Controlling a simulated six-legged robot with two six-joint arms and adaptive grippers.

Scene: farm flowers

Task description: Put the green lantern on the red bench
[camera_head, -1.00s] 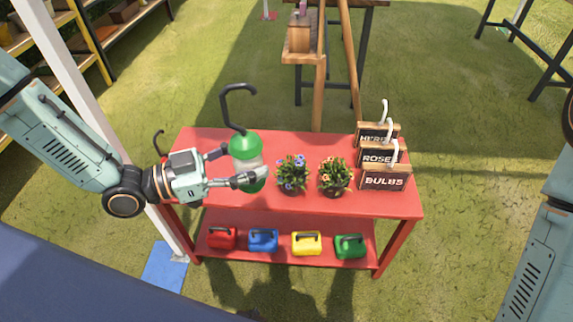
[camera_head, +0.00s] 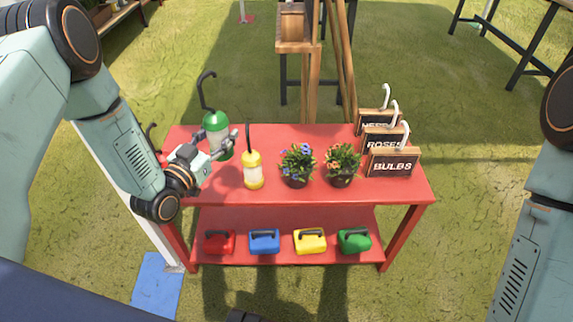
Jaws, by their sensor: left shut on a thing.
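The green lantern (camera_head: 216,123), with a clear middle and a tall black hook, shows over the back left part of the red bench (camera_head: 222,183). My left gripper (camera_head: 228,144) is shut on its body from the front left. The lantern is nearly upright, leaning slightly; I cannot tell whether its base touches the bench top. A yellow lantern (camera_head: 253,171) stands on the bench just right of my left gripper. A red thing with a black hook is mostly hidden behind that gripper. My right arm shows at the right edge, but its gripper is out of view.
Two potted flowers (camera_head: 297,164) stand mid-bench. Several wooden signs (camera_head: 391,163) with white hooks stand at the right end. The lower shelf holds red, blue, yellow and green cans (camera_head: 354,240). A wooden stand (camera_head: 313,80) is behind. Bare bench top shows around the yellow lantern.

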